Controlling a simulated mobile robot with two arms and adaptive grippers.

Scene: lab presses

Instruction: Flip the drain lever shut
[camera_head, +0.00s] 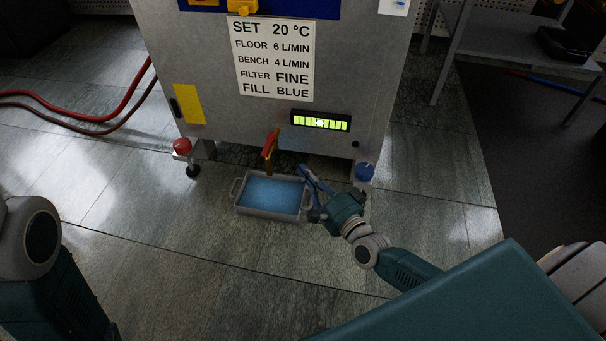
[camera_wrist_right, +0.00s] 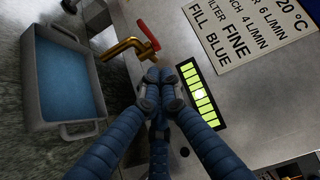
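The drain lever (camera_head: 269,144) is a red handle on a brass tap (camera_head: 268,165) at the bottom front of the grey machine, above a grey tray (camera_head: 250,208) holding blue liquid. In the right wrist view, the red lever (camera_wrist_right: 149,35) tilts off the end of the brass tap (camera_wrist_right: 120,49). My right gripper (camera_head: 303,171) is low, to the right of the tap and beside the tray's right end. In its wrist view, the fingertips (camera_wrist_right: 160,76) are together and empty, just short of the lever with a small apparent gap. My left gripper is out of view.
The machine (camera_head: 190,50) carries a printed settings sign (camera_head: 272,58) and a lit green level display (camera_head: 321,122). A red knob (camera_head: 182,146) and a blue knob (camera_head: 364,172) sit at its lower corners. Red hoses (camera_head: 120,108) lie at left.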

